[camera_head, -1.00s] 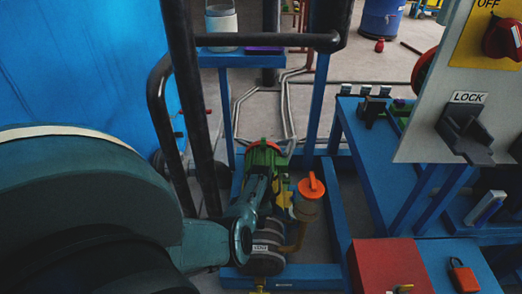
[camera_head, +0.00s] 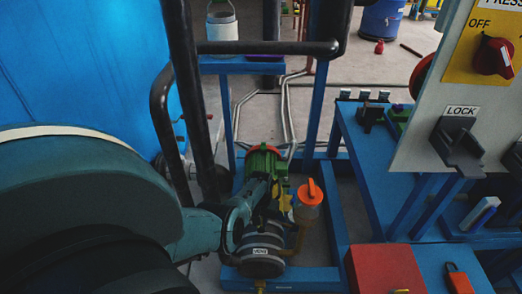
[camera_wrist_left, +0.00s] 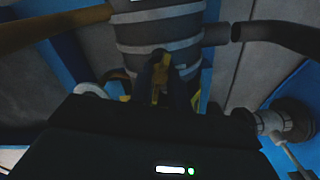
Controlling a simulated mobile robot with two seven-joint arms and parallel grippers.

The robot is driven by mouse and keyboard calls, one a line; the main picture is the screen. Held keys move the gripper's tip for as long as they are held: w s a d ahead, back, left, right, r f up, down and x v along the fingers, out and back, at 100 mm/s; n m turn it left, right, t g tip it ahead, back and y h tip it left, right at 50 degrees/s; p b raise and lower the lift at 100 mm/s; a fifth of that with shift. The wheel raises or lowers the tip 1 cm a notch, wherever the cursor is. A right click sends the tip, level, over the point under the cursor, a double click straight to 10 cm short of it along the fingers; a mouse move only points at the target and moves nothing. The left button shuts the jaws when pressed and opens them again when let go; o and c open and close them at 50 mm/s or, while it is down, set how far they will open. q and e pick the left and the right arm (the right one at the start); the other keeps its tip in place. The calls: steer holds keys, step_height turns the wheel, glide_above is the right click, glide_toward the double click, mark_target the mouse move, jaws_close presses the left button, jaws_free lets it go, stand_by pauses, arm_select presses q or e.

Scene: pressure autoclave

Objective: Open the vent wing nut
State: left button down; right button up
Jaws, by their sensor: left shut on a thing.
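My left gripper (camera_head: 278,202) reaches in from the left at the low pipework; its fingertips are small and partly hidden in the head view. In the left wrist view its dark fingers (camera_wrist_left: 161,82) are shut on a small brass-yellow piece, which appears to be the vent wing nut (camera_wrist_left: 160,80). The piece sits in front of a grey banded cylinder (camera_wrist_left: 160,38). That cylinder (camera_head: 260,250) carries a small white label, apparently reading VENT, in the head view. How far the nut is turned cannot be told. My right gripper is not in view.
An orange-handled valve (camera_head: 310,192) stands just right of the gripper. A green part (camera_head: 264,160) lies behind it. Black pipes (camera_head: 188,100) rise at the left. A control panel (camera_head: 440,80) with a LOCK label and a red box (camera_head: 385,270) are at the right.

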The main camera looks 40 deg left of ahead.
arm_select(q)
steer(key=n, duration=0.2)
steer(key=shift+n, duration=2.7)
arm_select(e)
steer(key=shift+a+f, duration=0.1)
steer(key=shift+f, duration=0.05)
arm_select(q)
steer(key=c, duration=1.3)
jaws_free()
steer(key=shift+r, duration=0.1)
